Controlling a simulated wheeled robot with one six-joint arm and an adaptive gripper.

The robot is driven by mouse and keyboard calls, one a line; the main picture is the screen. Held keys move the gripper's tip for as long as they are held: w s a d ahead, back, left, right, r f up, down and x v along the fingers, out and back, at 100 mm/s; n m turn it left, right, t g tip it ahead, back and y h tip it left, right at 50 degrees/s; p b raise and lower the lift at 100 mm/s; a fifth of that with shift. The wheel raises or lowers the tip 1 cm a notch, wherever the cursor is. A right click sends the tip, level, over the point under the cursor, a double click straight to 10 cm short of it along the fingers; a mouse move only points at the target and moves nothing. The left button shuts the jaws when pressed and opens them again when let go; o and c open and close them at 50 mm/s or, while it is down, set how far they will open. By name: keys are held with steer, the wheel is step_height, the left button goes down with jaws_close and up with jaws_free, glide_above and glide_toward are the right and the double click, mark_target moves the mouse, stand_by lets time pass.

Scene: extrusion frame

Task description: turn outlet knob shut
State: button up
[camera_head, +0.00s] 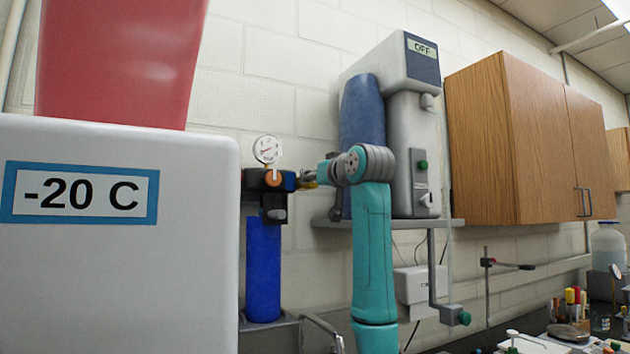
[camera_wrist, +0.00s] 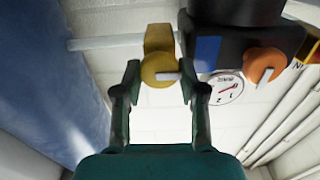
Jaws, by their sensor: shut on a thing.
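A round yellow knob (camera_wrist: 155,69) with a white pointer mark sits on the regulator's side outlet. It also shows small in the head view (camera_head: 308,180), partly hidden by my gripper. My gripper (camera_wrist: 160,76) is shut on this yellow knob, with one dark green finger on each side. The white mark lies nearly level, pointing right in the wrist view. The regulator (camera_head: 258,181) sits on top of a blue cylinder (camera_head: 263,270). An orange knob (camera_wrist: 264,66) is on the regulator body, apart from my fingers.
A round gauge (camera_head: 267,149) stands above the regulator. A white -20 C freezer (camera_head: 120,270) is close at the left. A grey apparatus marked OFF (camera_head: 408,150) stands on a wall shelf behind my arm. A wooden cabinet (camera_head: 510,140) hangs at the right.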

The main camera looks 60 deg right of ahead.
steer(key=shift+s+d+f+m, duration=0.1)
steer(key=shift+f+m, duration=0.05)
steer(key=shift+m, duration=4.25)
steer(key=shift+d+f+m, duration=0.1)
steer(key=shift+m, duration=4.3)
steer(key=o, duration=1.1)
